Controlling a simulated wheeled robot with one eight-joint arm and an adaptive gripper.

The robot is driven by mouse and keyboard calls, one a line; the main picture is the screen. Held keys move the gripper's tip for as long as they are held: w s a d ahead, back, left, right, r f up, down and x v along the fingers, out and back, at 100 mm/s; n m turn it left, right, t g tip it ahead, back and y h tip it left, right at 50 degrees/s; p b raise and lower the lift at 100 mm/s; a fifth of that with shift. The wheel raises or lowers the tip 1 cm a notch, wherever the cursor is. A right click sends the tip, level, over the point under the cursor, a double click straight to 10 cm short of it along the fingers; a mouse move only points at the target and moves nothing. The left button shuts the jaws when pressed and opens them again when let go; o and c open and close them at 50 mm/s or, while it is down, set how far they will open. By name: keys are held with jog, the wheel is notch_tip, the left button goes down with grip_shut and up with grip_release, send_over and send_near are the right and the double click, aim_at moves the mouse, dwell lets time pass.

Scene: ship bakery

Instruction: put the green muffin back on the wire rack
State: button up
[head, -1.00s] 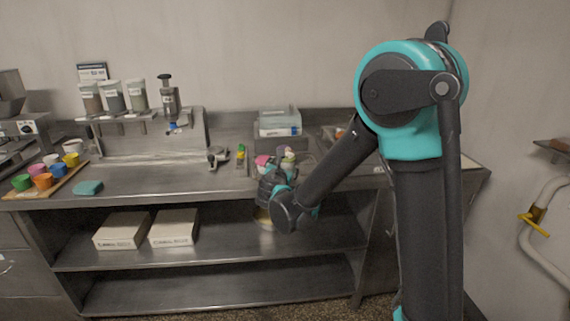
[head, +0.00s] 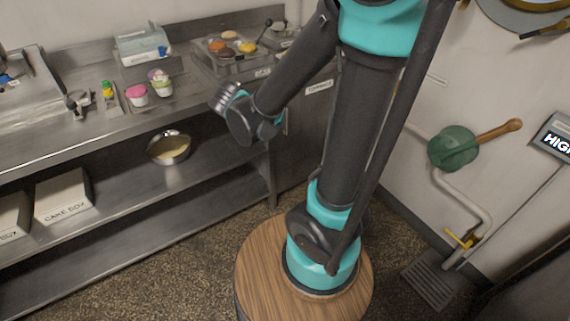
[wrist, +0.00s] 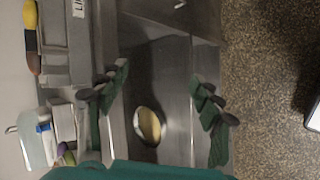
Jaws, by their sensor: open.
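Part of the green and purple muffins (wrist: 66,155) shows at lower left there.
A metal bowl (head: 169,148) sits on the shelf below; it also shows in the wrist view (wrist: 148,126). A tray of buns (head: 227,62) is at the counter's right end. Cake boxes (head: 63,196) are on the shelf. A round wooden stool-like top (head: 262,262) shows below.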

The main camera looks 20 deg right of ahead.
jog(key=s+d+f+m+g+y, duration=0.1)
jog(key=s+d+f+m+g, duration=0.1)
jog(key=s+m, duration=0.6)
jog(key=s+d+f+m+g+y, duration=0.2)
jog(key=s+d+f+m, duration=0.3)
jog(key=s+m, duration=0.3)
jog(key=shift+s+d+f+g, duration=0.3)
jog(key=shift+s+f+g, duration=0.3)
jog(key=shift+s, duration=0.65)
